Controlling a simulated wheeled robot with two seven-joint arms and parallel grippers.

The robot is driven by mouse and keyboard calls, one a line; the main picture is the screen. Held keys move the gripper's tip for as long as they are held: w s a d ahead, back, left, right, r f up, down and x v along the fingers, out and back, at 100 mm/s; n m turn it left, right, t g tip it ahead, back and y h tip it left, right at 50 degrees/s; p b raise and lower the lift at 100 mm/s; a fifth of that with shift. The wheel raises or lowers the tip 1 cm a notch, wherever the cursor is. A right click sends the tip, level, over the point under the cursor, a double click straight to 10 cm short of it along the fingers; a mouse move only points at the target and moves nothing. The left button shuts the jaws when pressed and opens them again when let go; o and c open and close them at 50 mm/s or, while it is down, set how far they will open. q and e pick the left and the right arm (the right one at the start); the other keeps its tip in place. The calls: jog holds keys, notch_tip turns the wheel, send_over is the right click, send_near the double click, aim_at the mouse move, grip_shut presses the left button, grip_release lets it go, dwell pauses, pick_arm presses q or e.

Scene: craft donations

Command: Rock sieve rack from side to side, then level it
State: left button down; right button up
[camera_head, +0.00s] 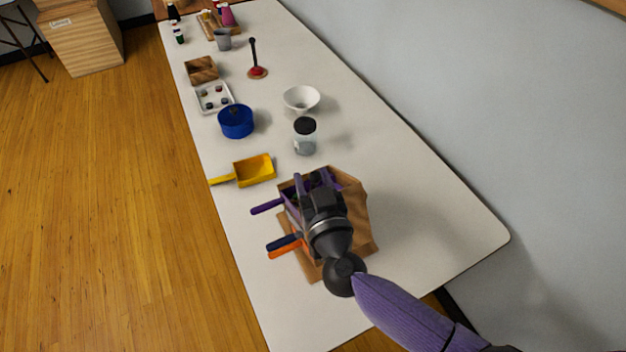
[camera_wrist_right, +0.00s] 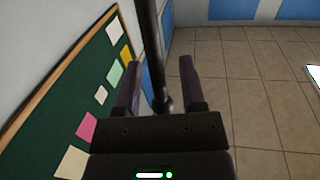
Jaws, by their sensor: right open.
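My right gripper (camera_head: 316,180) is over a brown open box-like thing (camera_head: 357,200) on the near part of the table and covers much of its inside. The brown thing may be the sieve rack; I cannot tell for sure. A purple handle (camera_head: 266,207), a blue handle (camera_head: 281,243) and an orange handle (camera_head: 286,252) stick out at its left. In the right wrist view, the two purple fingers (camera_wrist_right: 160,75) are apart, with a dark rod (camera_wrist_right: 151,40) showing between them. I cannot tell if they touch it. My left gripper is not in view.
On the white table (camera_head: 430,235), a yellow scoop (camera_head: 255,170), a lidded jar (camera_head: 305,142), a blue round container (camera_head: 236,121) and a white bowl (camera_head: 300,98) stand beyond the brown thing. A wall runs along the right. The table's right part is clear.

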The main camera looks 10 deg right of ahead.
grip_shut()
dwell(0.4)
dwell(0.9)
